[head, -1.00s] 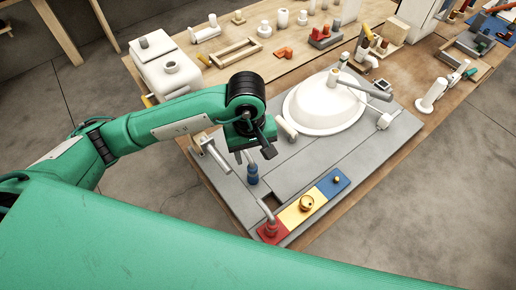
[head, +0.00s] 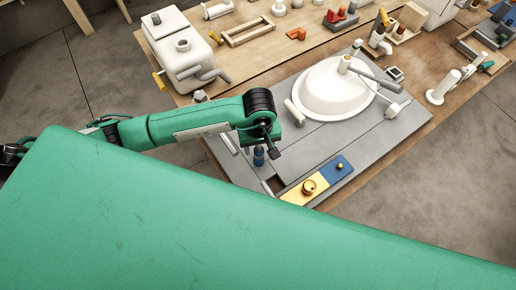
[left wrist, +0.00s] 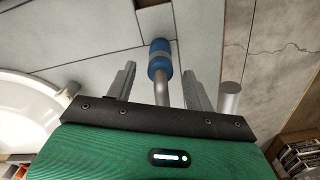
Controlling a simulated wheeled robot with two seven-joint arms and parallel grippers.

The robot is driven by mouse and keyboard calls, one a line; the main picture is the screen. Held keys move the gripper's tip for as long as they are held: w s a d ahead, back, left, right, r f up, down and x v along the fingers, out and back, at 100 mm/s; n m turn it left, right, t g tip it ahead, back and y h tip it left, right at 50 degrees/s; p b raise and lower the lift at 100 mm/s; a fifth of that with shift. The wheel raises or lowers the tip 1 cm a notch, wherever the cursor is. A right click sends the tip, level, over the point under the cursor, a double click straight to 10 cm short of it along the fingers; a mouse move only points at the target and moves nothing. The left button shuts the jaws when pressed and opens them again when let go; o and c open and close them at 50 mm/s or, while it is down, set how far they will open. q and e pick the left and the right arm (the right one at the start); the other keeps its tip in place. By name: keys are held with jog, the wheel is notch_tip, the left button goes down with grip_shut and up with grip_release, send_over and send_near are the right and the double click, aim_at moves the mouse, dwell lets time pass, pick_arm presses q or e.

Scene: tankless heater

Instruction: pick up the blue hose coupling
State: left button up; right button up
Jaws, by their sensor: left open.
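The blue hose coupling (head: 259,157) stands on the grey board, just beside my left gripper (head: 272,150) in the head view. In the left wrist view the coupling (left wrist: 160,60) is a blue cylinder with a paler middle band and a metal stem. It shows between the two grey fingers of my left gripper (left wrist: 159,75), with a gap on each side. The fingers are apart and hold nothing; whether the coupling is at fingertip depth I cannot tell. My right gripper is in neither view.
A white basin (head: 325,92) sits on the grey board (head: 385,135). A yellow and blue strip (head: 301,193) with brass fittings lies at the front edge. A white tank (head: 182,50) stands back left. My green body hides the foreground.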

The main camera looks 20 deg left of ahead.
pick_arm(q)
notch_tip(320, 180, down, 3)
jog(key=shift+r+p, duration=0.1)
jog(key=shift+p, duration=0.6)
jog(key=shift+f, duration=0.35)
jog(key=c, duration=0.5)
grip_shut()
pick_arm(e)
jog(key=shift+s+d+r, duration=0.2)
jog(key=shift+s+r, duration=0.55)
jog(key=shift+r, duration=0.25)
pick_arm(q)
jog(key=shift+r, duration=0.1)
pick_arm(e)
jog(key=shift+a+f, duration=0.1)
